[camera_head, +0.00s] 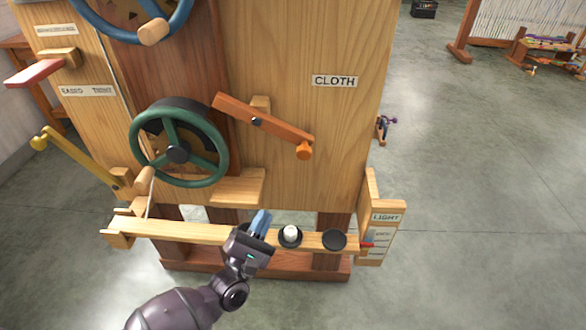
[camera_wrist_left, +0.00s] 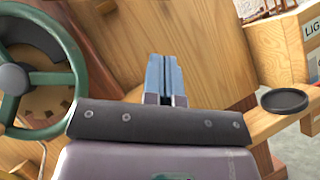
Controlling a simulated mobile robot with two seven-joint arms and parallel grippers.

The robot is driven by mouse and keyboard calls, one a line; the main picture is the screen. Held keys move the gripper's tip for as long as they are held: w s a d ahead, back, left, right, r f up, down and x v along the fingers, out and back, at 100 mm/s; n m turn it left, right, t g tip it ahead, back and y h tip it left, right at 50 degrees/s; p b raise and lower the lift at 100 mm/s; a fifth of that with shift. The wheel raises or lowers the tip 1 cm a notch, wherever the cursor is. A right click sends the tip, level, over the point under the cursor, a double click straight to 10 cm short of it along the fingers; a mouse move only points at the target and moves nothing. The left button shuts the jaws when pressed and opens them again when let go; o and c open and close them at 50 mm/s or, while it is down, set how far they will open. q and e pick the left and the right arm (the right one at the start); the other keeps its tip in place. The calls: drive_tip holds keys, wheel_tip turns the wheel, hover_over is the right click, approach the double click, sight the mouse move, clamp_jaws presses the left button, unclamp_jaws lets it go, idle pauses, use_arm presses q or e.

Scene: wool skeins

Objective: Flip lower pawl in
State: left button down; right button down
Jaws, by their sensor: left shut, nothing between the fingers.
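The lower pawl appears to be the orange-brown wooden lever (camera_head: 262,125) right of the green handwheel (camera_head: 180,142). It slopes down to the right from a dark pivot to an orange knob (camera_head: 304,150). Its upper left end is close to the wheel's upper right edge; I cannot tell if it touches the wheel's teeth. My left gripper (camera_head: 262,218) is shut and empty, with blue fingers, below the pawl by the front rail. In the left wrist view its fingers (camera_wrist_left: 166,76) point at wood, right of the green wheel (camera_wrist_left: 35,75). My right gripper is out of view.
A rail (camera_head: 180,230) crosses the front, bearing a white knob (camera_head: 291,233) and a black disc (camera_head: 334,240). A small wooden ledge (camera_head: 238,187) juts out above it. A LIGHT panel (camera_head: 385,215) stands at the right end. A blue wheel (camera_head: 110,35) is above; a yellow lever (camera_head: 85,160) is left.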

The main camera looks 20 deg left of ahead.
use_arm(q)
approach(284, 137)
drive_tip(key=w+d+f, duration=0.3)
drive_tip(key=d+r, duration=0.1)
drive_tip(key=w+d+r+p, duration=0.1)
drive_tip(key=r, duration=0.1)
drive_tip(key=shift+r, duration=0.15)
drive_tip(key=shift+d, duration=0.1)
idle(0.4)
